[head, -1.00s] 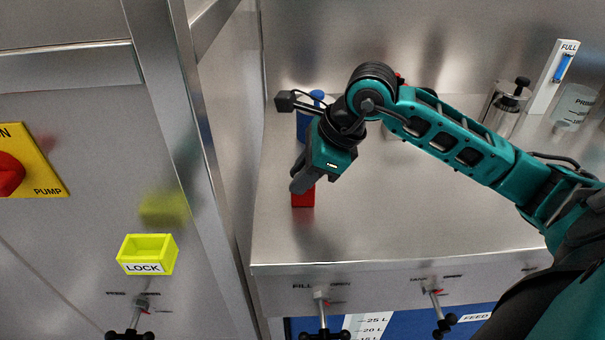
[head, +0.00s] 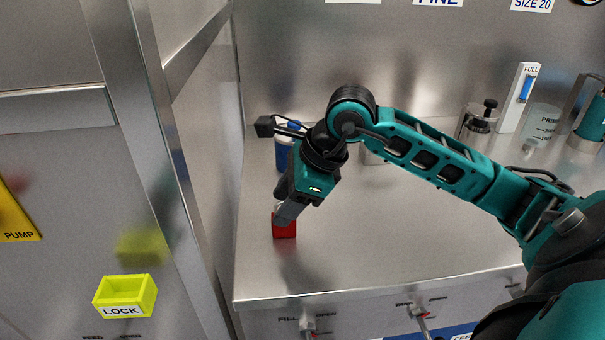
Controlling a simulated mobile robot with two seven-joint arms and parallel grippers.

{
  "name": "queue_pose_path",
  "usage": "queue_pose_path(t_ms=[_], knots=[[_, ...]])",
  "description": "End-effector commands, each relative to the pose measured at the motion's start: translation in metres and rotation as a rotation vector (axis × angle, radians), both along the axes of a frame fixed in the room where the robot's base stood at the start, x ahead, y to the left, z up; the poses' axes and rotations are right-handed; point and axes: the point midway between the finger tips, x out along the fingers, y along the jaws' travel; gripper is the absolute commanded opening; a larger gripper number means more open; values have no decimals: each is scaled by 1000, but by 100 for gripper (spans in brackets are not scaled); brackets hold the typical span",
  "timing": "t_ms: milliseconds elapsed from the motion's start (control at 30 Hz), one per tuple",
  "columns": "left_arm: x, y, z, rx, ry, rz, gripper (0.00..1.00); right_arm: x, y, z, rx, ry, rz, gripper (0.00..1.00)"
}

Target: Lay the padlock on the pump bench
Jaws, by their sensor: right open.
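A red block-shaped body, which looks like the padlock (head: 285,230), rests on the steel pump bench (head: 380,250) near its left end. My right gripper (head: 280,214) points down at it from above, with its fingers at the padlock's top. The jaws are open, and the fingers partly hide the top of the padlock. Whether the fingers touch it I cannot tell. My left gripper is not in view.
A yellow LOCK box (head: 125,297) is on the steel panel at left. A blue container (head: 283,152) stands behind my right gripper. A metal canister (head: 478,120) and a FULL gauge (head: 518,97) stand at the back right. The bench's front middle is clear.

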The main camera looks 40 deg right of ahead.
Motion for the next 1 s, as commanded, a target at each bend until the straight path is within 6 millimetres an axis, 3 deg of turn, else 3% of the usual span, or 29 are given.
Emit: queue_pose_path(t_ms=[300,500,1000], knots=[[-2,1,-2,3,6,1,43,-26,-21,61,-5,-3,-1,49],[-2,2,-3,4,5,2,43,-37,-29,85,-3,-1,-1,49],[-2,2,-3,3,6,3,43,-41,-31,93,-2,0,2,49]])
